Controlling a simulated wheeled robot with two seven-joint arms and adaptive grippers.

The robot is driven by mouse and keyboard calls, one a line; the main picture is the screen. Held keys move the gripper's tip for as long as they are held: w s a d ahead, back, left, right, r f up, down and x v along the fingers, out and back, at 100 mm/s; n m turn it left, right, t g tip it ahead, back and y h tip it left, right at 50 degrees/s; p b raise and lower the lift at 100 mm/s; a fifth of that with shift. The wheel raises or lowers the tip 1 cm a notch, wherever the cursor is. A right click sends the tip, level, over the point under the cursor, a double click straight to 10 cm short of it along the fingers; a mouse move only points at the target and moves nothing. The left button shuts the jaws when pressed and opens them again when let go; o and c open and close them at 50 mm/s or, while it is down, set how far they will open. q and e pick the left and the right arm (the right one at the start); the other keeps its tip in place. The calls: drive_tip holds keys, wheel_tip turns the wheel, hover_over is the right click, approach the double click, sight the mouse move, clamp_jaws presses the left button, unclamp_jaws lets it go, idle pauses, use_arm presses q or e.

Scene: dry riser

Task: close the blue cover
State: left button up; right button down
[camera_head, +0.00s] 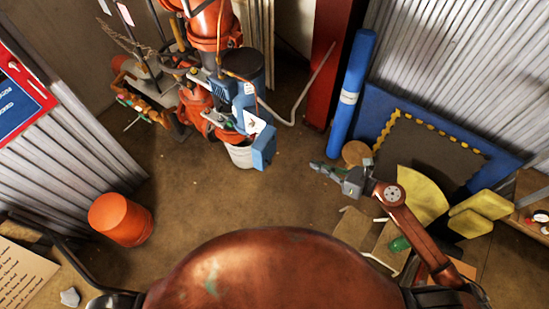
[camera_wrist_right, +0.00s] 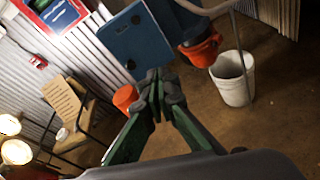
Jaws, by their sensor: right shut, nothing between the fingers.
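The blue cover (camera_head: 264,151) is a flat panel that stands out from the blue box on the red riser pipework, above a white bucket. My left gripper is not in view.
The white bucket (camera_head: 240,154) stands under the riser. An orange bucket (camera_head: 121,220) is on the floor at left. A blue roll (camera_head: 350,95) leans at the back right. Yellow pieces (camera_head: 480,212) lie at right. The middle floor is clear.

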drive_tip(key=s+a+r+n+g, duration=0.1)
drive_tip(key=s+a+r+n, duration=0.2)
drive_tip(key=s+n, duration=0.1)
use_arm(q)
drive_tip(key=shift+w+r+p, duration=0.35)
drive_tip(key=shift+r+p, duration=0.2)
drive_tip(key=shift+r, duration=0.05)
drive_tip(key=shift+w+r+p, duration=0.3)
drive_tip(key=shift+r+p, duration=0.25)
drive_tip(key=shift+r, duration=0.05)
use_arm(e)
approach(265, 157)
drive_tip(key=shift+g+y, duration=0.3)
drive_tip(key=shift+g, duration=0.1)
drive_tip(key=x, duration=0.6)
drive_tip(key=shift+w+f, duration=0.25)
drive_tip(key=shift+w, duration=0.25)
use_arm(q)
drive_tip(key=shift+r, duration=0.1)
